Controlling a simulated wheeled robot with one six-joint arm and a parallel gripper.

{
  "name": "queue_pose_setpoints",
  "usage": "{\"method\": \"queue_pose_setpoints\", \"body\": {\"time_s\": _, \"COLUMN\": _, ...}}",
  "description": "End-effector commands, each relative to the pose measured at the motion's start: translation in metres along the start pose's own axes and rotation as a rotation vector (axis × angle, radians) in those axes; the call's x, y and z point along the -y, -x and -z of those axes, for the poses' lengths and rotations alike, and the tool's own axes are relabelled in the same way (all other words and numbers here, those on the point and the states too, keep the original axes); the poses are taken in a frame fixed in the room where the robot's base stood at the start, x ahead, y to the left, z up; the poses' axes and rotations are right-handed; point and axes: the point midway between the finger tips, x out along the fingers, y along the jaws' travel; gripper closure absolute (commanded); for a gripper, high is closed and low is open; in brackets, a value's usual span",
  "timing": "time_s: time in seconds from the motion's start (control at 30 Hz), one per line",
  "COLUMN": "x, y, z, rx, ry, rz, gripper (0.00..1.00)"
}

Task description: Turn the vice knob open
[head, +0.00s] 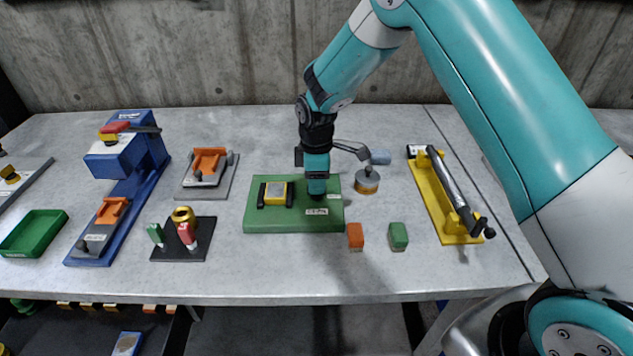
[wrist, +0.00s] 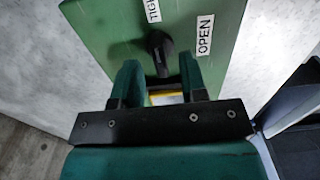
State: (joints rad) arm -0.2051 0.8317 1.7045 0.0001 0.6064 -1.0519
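The green vice base (head: 292,222) lies on the table below my gripper, with a yellow block (head: 276,191) between black jaws on its left half. The black vice knob (wrist: 159,45) shows in the wrist view, on the green plate between a "TIGHT" label, partly cut off, and an "OPEN" label (wrist: 205,34). My gripper (wrist: 159,70) points down at it. Its two green fingers are apart, one on each side of the knob's lower end, with gaps visible. In the head view my gripper (head: 317,188) mostly hides the knob.
An orange block (head: 355,237) and a green block (head: 398,237) stand right of the base. A round can-like object (head: 367,181) is behind, close to my gripper. A yellow fixture (head: 430,190) is at right. A black stand (head: 182,245) and blue press (head: 137,175) are at left.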

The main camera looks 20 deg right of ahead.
Motion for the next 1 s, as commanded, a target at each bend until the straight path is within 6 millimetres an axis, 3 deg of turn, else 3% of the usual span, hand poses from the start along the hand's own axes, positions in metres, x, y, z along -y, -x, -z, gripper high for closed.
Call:
{"method": "queue_pose_setpoints", "body": {"time_s": 0.2, "x": 0.0, "y": -0.017, "z": 0.0, "rx": 0.0, "ry": 0.0, "rz": 0.0, "gripper": 0.61}}
{"method": "queue_pose_setpoints", "body": {"time_s": 0.47, "x": 0.0, "y": -0.019, "z": 0.0, "rx": -0.001, "ry": 0.0, "rz": -0.001, "gripper": 0.61}}
{"method": "queue_pose_setpoints", "body": {"time_s": 0.5, "x": 0.0, "y": -0.019, "z": 0.0, "rx": -0.001, "ry": 0.0, "rz": -0.001, "gripper": 0.63}}
{"method": "queue_pose_setpoints", "body": {"time_s": 0.67, "x": 0.0, "y": -0.019, "z": 0.0, "rx": -0.001, "ry": 0.0, "rz": -0.001, "gripper": 1.0}}
{"method": "queue_pose_setpoints", "body": {"time_s": 1.0, "x": 0.0, "y": -0.019, "z": 0.0, "rx": -0.001, "ry": -0.025, "rz": -0.001, "gripper": 1.0}}
